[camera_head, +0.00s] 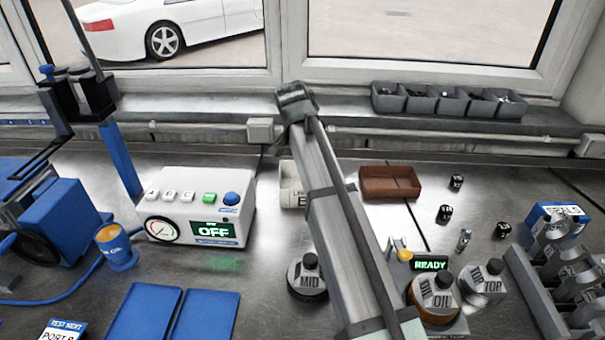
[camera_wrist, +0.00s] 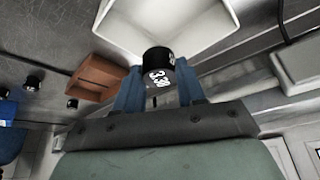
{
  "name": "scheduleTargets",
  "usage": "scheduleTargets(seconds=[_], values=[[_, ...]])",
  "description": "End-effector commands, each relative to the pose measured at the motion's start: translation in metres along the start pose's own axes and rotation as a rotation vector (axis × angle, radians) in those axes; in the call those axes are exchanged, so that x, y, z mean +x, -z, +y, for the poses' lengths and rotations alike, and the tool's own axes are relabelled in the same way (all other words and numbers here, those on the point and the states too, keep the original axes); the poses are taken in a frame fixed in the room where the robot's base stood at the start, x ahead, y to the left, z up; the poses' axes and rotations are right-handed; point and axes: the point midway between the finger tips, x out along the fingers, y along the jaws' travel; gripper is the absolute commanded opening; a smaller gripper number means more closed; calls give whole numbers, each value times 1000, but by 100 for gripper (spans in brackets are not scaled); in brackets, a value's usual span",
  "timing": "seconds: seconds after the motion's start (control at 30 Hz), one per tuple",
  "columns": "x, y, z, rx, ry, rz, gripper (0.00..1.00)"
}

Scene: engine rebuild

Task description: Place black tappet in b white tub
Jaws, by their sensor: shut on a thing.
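The black tappet (camera_wrist: 158,62), with white "3.30" lettering, is held between the blue fingers of my gripper (camera_wrist: 158,82) in the wrist view. The gripper is shut on it. A white tub (camera_wrist: 122,32) lies just beyond the tappet in that view. The tappet overlaps the tub's near edge in the picture; I cannot tell its height above it. In the head view a white tub with a partly hidden label (camera_head: 288,184) shows behind my arm. My arm hides the rest of the tub, and the gripper and held tappet do not show there.
A brown tray (camera_head: 391,184) stands right of the tub. Several other tappets, including a black one (camera_head: 444,213), stand to the right. Grey bins (camera_head: 449,101) line the sill. A white control box (camera_head: 196,206) reading OFF stands left, and a MID knob (camera_head: 308,279) nearer.

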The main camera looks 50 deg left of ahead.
Motion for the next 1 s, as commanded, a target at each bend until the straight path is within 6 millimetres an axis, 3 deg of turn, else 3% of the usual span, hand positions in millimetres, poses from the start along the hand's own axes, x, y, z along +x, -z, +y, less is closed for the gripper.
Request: scheduleTargets(seconds=[0.17, 0.5, 0.77, 1.0], values=[[-2, -13, -2, -240, 101, 1, 8], [-4, -9, -14, -584, 243, 0, 8], [-1, -10, -14, -673, 279, -1, 8], [28, -23, -14, -676, 279, -2, 8]])
